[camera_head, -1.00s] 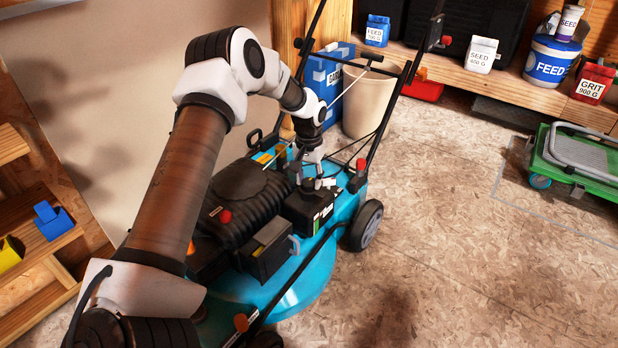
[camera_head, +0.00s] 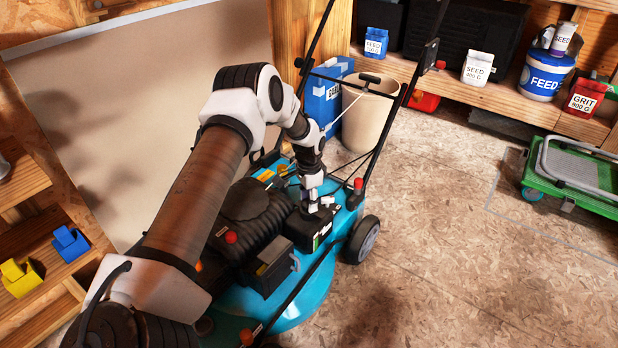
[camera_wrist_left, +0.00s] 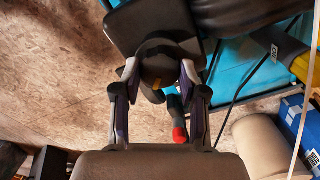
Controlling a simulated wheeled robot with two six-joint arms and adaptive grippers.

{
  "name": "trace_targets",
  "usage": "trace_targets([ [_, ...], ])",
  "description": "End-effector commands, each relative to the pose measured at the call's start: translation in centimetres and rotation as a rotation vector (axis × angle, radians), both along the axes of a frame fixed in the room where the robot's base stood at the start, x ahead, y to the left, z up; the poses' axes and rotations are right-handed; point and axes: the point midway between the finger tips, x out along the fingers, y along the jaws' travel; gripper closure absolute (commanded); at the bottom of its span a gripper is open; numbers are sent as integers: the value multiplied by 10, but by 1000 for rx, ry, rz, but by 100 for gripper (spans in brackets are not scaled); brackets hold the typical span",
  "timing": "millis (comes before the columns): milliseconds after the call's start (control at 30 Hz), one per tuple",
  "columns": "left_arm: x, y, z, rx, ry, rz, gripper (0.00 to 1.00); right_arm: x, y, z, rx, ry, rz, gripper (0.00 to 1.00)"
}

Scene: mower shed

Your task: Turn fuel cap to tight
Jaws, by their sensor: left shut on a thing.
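The teal mower (camera_head: 303,302) with a black engine stands on the floor, at the middle of the head view. My left arm reaches over it from the left, and my left gripper (camera_head: 313,204) points down at the black fuel tank (camera_head: 300,234). In the left wrist view the two fingers of my left gripper (camera_wrist_left: 160,85) sit on either side of the round dark fuel cap (camera_wrist_left: 158,60), shut on it. The cap has a small yellow mark. In the head view the gripper mostly hides the cap. My right gripper is not in view.
The mower's black handle bars (camera_head: 388,128) rise close to the gripper. A beige bin (camera_head: 368,118) and a blue box (camera_head: 322,100) stand behind. A green cart (camera_head: 575,182) is at the right. The floor between cart and mower is clear.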

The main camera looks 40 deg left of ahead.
Motion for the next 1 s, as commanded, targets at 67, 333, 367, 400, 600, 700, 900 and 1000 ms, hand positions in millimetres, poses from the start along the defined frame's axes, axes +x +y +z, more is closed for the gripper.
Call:
trace_targets([
  [67,-1,0,0,0,5,-72,93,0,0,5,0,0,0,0],
  [333,-1,0,-1,-1,3,-327,93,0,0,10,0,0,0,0],
  [367,-1,0,-1,-1,3,-356,93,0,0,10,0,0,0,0],
  [400,-1,0,-1,-1,3,-393,93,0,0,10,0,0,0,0],
  [600,-1,0,-1,-1,2,-571,93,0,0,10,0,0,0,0],
  [700,-1,0,-1,-1,2,-648,93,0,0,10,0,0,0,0],
  [900,-1,0,-1,-1,2,-763,93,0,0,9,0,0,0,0],
  [1000,-1,0,-1,-1,2,-801,93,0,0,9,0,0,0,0],
])
